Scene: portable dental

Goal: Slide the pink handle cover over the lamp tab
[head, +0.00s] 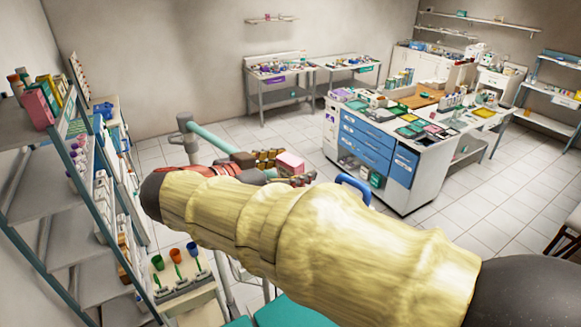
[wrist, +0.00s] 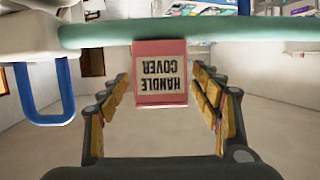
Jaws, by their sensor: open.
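The pink handle cover (wrist: 160,99), with a "HANDLE COVER" label upside down in the wrist view, sits at the teal lamp bar (wrist: 235,29). Its upper edge overlaps the bar in that view. My gripper (wrist: 162,84) is open, with one finger on each side of the cover and a visible gap on both sides. In the head view the pink cover (head: 290,162) shows just beyond my gripper (head: 272,164), near the end of the teal lamp arm (head: 212,138). The lamp tab itself is hidden; I cannot tell how far the cover encloses it.
A blue loop handle (wrist: 45,95) hangs left of the cover in the wrist view; it shows right of my gripper in the head view (head: 355,187). A loaded shelf rack (head: 45,210) stands at left. A drawer workbench (head: 375,150) stands at right. Open tiled floor lies between.

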